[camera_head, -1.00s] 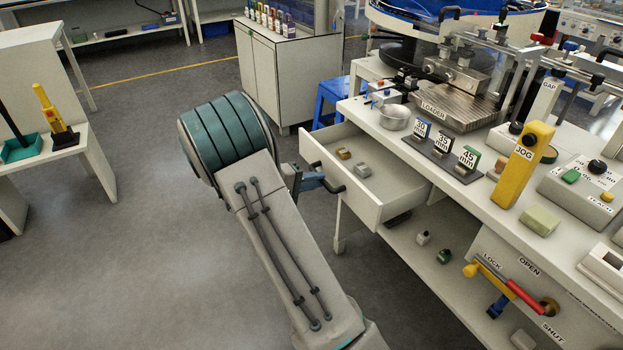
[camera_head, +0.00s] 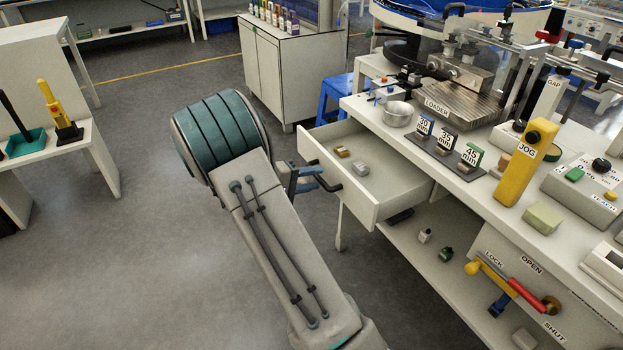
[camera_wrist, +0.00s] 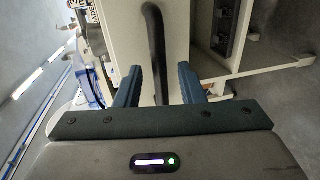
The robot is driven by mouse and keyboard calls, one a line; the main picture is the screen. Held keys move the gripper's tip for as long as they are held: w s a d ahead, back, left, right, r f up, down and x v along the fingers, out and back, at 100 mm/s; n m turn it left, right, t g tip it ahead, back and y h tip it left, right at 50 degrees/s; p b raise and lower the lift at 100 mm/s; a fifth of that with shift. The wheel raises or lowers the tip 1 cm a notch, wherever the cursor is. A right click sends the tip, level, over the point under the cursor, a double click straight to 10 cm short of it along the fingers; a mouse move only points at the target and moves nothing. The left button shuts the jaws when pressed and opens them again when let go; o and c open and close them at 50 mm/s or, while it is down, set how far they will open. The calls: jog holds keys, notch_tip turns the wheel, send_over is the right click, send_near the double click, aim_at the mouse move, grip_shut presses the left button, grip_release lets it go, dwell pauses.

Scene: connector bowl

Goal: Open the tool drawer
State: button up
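The tool drawer (camera_head: 350,195) stands pulled well out of the white bench, its inside showing in the head view. Its dark bar handle (camera_head: 328,181) is on the front face. In the wrist view the drawer front (camera_wrist: 118,35) and handle (camera_wrist: 154,45) are close ahead. My gripper (camera_head: 312,179) is at the handle, left of the drawer front. In the wrist view my gripper's two blue fingers (camera_wrist: 159,70) are spread, with the handle showing between them and gaps on both sides. How deep the handle sits between the fingertips is unclear.
Small blocks (camera_head: 351,160) lie in the drawer. The bench top holds a metal bowl (camera_head: 398,114), size cards and a yellow JOG post (camera_head: 525,165). A lower shelf (camera_head: 420,250) lies under the drawer. Floor (camera_head: 130,260) left of my arm is clear.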

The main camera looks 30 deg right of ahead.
jog(key=p+v, duration=0.1)
jog(key=v, duration=1.2)
jog(key=shift+a, duration=0.4)
jog(key=s+d+r+m+g+y+p, duration=0.1)
jog(key=s+d+r+g+y+p, duration=0.1)
jog(key=s+r+y+p, duration=0.95)
jog(key=s+a+r+t+y+p, duration=0.2)
jog(key=s+r+p, duration=0.2)
jog(key=s+r, duration=0.2)
jog(key=s+a+r+t+y+p, duration=0.2)
jog(key=s+r, duration=0.4)
jog(key=r, duration=0.3)
jog(key=shift+a+r+p, duration=0.4)
jog(key=shift+a+p, duration=0.2)
jog(key=shift+p, duration=0.45)
